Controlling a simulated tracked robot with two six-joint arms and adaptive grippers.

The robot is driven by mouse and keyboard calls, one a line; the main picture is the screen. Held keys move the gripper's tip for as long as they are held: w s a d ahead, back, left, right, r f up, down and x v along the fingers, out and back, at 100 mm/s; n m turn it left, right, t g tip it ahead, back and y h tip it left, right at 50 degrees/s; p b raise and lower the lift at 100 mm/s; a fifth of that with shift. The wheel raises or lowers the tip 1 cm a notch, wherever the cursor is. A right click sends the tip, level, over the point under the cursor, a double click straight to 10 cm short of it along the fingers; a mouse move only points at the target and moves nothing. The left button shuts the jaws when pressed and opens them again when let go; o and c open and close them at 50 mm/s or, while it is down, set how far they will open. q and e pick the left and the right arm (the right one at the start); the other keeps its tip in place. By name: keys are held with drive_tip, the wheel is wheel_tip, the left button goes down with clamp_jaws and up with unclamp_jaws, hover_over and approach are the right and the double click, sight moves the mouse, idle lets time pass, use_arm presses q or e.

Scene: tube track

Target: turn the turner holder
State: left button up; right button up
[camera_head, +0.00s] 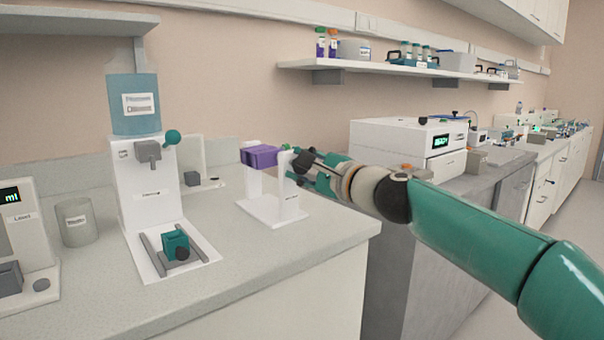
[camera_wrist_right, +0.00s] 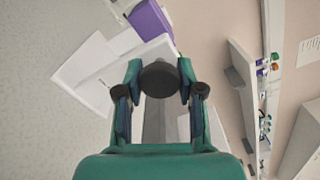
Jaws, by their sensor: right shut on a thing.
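The turner holder is a purple block (camera_head: 262,155) held between the uprights of a white stand (camera_head: 272,211) on the bench. The block appears level in the head view. My right gripper (camera_head: 303,166) reaches in from the right at the stand's right upright. In the right wrist view my right gripper (camera_wrist_right: 160,98) has its fingers on both sides of a round black knob (camera_wrist_right: 160,78) and is shut on it. The purple block (camera_wrist_right: 150,20) and white stand (camera_wrist_right: 85,75) show beyond the knob. The fingers' exact contact is partly hidden in the head view. My left gripper is not in view.
A white dispenser (camera_head: 147,190) with a blue tank stands left of the stand. A beaker (camera_head: 76,222) is further left. The bench (camera_head: 290,252) is clear in front of the stand. A wall shelf (camera_head: 400,70) with bottles hangs above.

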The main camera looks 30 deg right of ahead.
drive_tip(key=n, duration=0.1)
drive_tip(key=n+b, duration=0.1)
drive_tip(key=n, duration=0.2)
drive_tip(key=shift+a+f+n+b, duration=0.15)
drive_tip(key=shift+f+n+b, duration=0.15)
drive_tip(key=shift+n+b, duration=0.1)
drive_tip(key=n+b, duration=0.2)
drive_tip(key=n, duration=0.2)
drive_tip(key=shift+w+n, duration=0.1)
drive_tip(key=shift+n, duration=0.2)
drive_tip(key=n+b, duration=0.2)
drive_tip(key=n, duration=0.2)
drive_tip(key=shift+n, duration=0.3)
drive_tip(key=shift+n+b, duration=0.65)
drive_tip(key=shift+n, duration=1.15)
drive_tip(key=shift+r, duration=0.1)
drive_tip(key=o, duration=1.1)
drive_tip(key=shift+r, duration=0.1)
drive_tip(key=shift+o, duration=0.2)
drive_tip(key=shift+r, duration=0.1)
